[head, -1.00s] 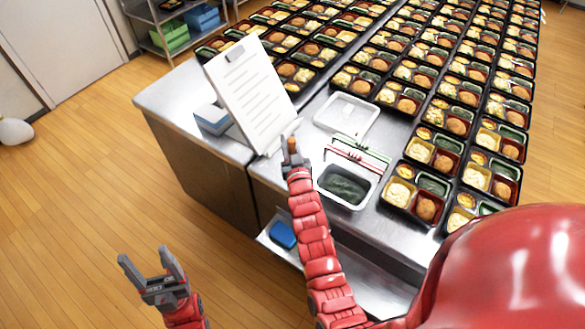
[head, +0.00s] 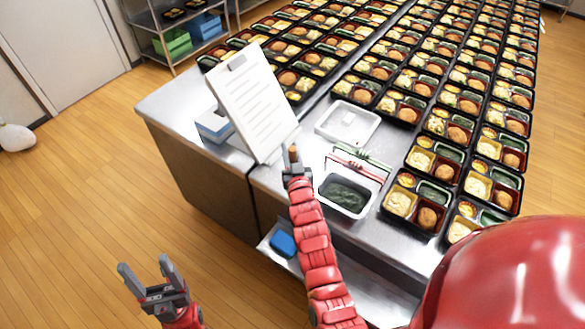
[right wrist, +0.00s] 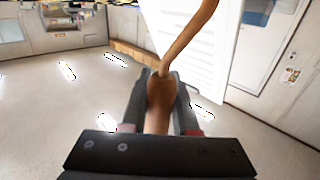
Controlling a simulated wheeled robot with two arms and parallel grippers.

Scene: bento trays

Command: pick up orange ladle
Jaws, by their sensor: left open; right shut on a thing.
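My right gripper (right wrist: 160,90) is shut on the orange-brown ladle (right wrist: 184,42), whose curved handle rises up out of the jaws in the right wrist view. In the head view the ladle (head: 293,153) shows only as a short brown piece above the right gripper (head: 296,169), in front of the clipboard's lower right corner. My left gripper (head: 147,268) is open and empty, over the floor at the lower left, well away from the counter.
A clipboard (head: 252,105) leans upright behind the right gripper. A tray of dark green food (head: 368,205), red and green tongs (head: 357,164) and a white empty tray (head: 370,134) lie to the right. Several rows of bento trays fill the counter beyond. Open floor lies left.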

